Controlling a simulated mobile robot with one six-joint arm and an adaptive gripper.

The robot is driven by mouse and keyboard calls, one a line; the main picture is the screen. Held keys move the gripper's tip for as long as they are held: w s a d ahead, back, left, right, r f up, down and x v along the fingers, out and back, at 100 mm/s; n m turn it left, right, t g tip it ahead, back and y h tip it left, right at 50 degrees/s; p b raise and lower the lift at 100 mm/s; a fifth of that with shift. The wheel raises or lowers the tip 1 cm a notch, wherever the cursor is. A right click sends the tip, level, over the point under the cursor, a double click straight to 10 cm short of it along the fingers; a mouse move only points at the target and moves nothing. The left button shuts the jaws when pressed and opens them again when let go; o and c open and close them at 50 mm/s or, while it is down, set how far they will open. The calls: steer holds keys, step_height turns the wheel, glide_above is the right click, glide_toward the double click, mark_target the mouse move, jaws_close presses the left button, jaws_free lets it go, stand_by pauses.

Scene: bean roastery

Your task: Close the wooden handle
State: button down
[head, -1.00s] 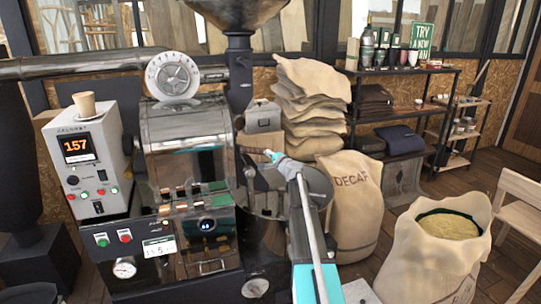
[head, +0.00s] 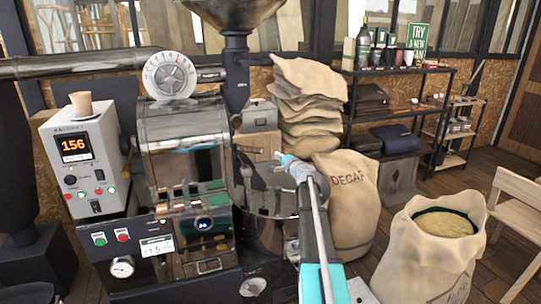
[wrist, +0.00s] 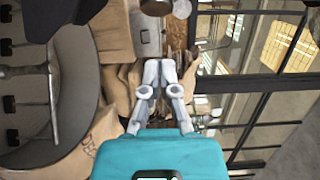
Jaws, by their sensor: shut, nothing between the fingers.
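I cannot clearly pick out the handle in the wrist view.
A DECAF sack (head: 347,190) stands right of my arm, with an open bean sack (head: 430,240) nearer. Stacked sacks (head: 310,100) and a shelf (head: 400,72) stand behind. A control box (head: 80,165) with a cup is at the left.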

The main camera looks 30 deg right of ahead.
steer(key=s, duration=0.7)
steer(key=shift+s, duration=0.3)
steer(key=s+a+f+n+g+y+p, duration=0.1)
steer(key=s+a+f+n+g+y, duration=0.2)
steer(key=a, duration=0.7)
steer(key=s+a+f+n+g+y, duration=0.1)
steer(key=a+f+n+g, duration=0.25)
steer(key=a, duration=0.65)
steer(key=s+a+f+n+g+y+p, duration=0.1)
steer(key=s+a+f+n+g+y, duration=0.3)
steer(key=a, duration=0.6)
steer(key=s+a+f+n+g+h, duration=0.2)
steer(key=s+a+n+g+h, duration=0.1)
steer(key=s, duration=0.6)
steer(key=s+a+f+n+g+h+p, duration=0.1)
steer(key=s+a+n+g+h, duration=0.3)
steer(key=s+a, duration=0.4)
steer(key=shift+s+a+f+h, duration=0.25)
steer(key=shift+s+f+h, duration=0.55)
steer(key=shift+s, duration=0.45)
steer(key=shift+g, duration=0.25)
